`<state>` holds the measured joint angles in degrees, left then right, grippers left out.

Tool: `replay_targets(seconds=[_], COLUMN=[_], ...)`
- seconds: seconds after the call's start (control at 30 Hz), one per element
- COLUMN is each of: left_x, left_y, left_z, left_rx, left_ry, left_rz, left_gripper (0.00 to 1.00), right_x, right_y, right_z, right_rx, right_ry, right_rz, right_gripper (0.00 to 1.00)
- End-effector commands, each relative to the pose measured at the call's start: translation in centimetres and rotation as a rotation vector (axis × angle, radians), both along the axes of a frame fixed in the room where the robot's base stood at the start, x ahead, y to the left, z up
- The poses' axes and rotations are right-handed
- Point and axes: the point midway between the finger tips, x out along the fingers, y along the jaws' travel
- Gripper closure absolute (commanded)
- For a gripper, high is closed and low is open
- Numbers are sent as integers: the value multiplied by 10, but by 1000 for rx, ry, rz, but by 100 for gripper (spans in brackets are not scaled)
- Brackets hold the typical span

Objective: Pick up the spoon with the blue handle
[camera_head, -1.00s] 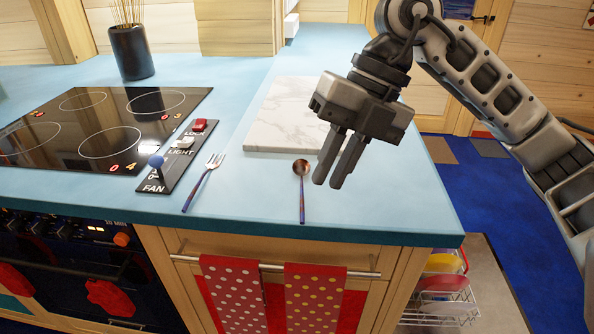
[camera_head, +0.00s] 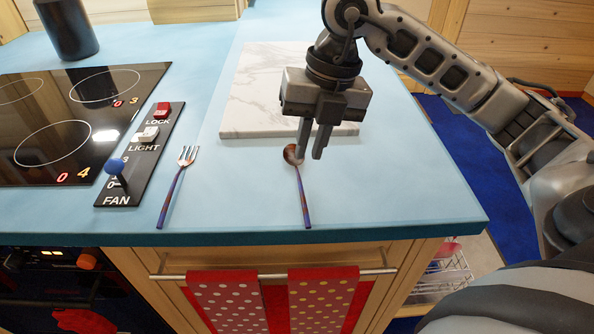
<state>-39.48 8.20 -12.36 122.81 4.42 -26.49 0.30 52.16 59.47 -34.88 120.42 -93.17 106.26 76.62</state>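The spoon (camera_head: 302,194) lies on the blue countertop (camera_head: 390,195), its dark bowl toward the back and its blue handle toward the front edge. My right gripper (camera_head: 309,156) points down right over the spoon's bowl end. Its two fingers show a narrow gap between them, with nothing visibly held. One fingertip overlaps the bowl in the picture; I cannot tell whether it touches. A fork (camera_head: 175,187) with a blue handle lies to the left of the spoon. My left gripper is not in view.
A white marble board (camera_head: 255,100) lies behind the spoon. A black cooktop (camera_head: 60,120) and a switch panel (camera_head: 140,155) with a blue-knobbed lever (camera_head: 115,166) are at left. Red dotted towels (camera_head: 323,300) hang below the counter edge. The counter right of the spoon is clear.

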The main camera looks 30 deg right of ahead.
Motion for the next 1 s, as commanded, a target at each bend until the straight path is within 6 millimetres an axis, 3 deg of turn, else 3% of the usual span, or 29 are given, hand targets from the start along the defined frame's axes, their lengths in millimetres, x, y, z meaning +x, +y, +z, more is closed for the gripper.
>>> replay_targets(seconds=[0.43,0.7,0.77,1.0], left_x=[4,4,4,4], left_y=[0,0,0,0], left_z=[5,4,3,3], left_rx=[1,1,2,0], left_ry=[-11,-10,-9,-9], left_rz=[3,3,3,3], left_gripper=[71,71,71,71], right_x=[6,7,7,7], right_y=[10,11,11,10], right_z=[-50,-53,-53,-53], right_rx=[2,1,1,1], right_ry=[2,-1,-1,-1], right_rz=[2,1,1,1], right_gripper=[86,86,100,100])
